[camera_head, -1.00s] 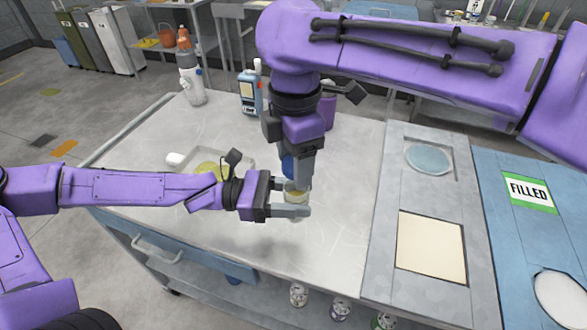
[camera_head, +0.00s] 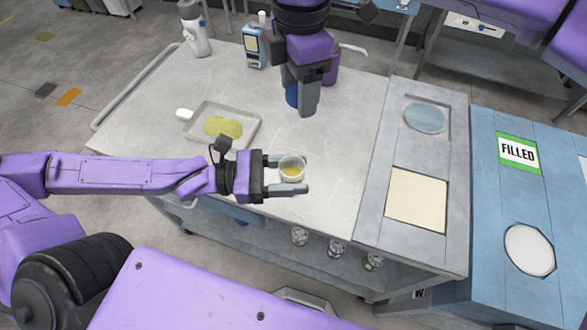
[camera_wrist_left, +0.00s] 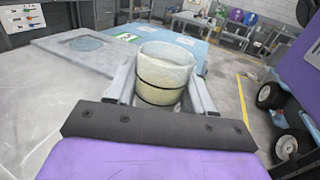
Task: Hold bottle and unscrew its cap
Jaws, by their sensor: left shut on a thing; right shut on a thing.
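The bottle (camera_head: 292,164) is a short whitish jar, upright between the fingers of my left gripper (camera_head: 288,175). Its round top looks open, with yellow inside. In the left wrist view the bottle (camera_wrist_left: 163,73) is translucent with pale yellow contents and stands between both fingers of my left gripper (camera_wrist_left: 160,95). My right gripper (camera_head: 306,103) points down, behind and above the bottle and apart from it. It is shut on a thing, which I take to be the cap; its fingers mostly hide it. A blue thing (camera_head: 291,94) shows just left of those fingers.
A blue device (camera_head: 256,48), a white bottle (camera_head: 195,35) and a purple container (camera_head: 331,66) stand at the back. Grey and blue worktops with the FILLED sign (camera_head: 518,153) adjoin at right.

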